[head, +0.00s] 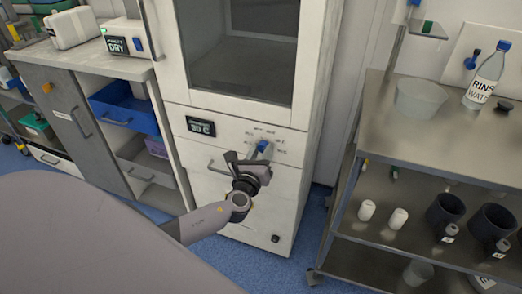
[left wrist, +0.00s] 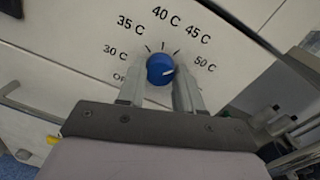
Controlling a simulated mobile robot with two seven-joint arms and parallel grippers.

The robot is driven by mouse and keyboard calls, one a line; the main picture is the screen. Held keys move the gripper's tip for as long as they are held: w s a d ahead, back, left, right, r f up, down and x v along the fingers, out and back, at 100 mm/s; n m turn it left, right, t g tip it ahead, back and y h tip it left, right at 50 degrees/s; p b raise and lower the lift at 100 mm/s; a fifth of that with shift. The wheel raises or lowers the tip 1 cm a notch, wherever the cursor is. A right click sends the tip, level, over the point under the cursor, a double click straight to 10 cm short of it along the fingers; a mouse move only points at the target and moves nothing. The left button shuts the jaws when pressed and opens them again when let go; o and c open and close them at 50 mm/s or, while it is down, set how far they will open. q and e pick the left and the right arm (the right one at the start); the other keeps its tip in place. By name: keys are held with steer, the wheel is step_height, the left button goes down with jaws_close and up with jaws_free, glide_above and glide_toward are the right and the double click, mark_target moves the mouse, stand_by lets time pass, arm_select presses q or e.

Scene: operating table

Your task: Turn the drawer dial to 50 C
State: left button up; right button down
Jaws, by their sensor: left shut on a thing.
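The blue drawer dial (head: 263,146) is on the front of the white cabinet, right of a small dark display (head: 201,127) that appears to read 30 C. In the left wrist view the dial (left wrist: 160,69) has printed marks from OFF through 30, 35, 40 and 45 C to 50 C (left wrist: 204,65) around it. Its short white line faces right, roughly toward the 50 C side; its exact setting is hard to tell. My left gripper (head: 256,157) is at the dial, and its fingers (left wrist: 158,80) are shut on it from both sides. My right gripper is in neither view.
A drawer handle (head: 215,166) is below the display, left of my gripper. A steel trolley (head: 375,148) with a bottle (head: 484,80), a bowl (head: 419,98) and several cups stands at right. A counter with blue bin (head: 123,109) stands at left.

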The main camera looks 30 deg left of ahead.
arm_select(q)
steer(key=m, duration=0.2)
steer(key=shift+m+p, duration=0.35)
steer(key=shift+m, duration=0.45)
steer(key=shift+f, duration=0.1)
steer(key=o, duration=1)
steer(key=shift+o, duration=0.2)
steer(key=shift+s+d, duration=0.15)
steer(key=shift+s, duration=0.4)
steer(key=p+v, duration=0.1)
steer(key=v, duration=0.5)
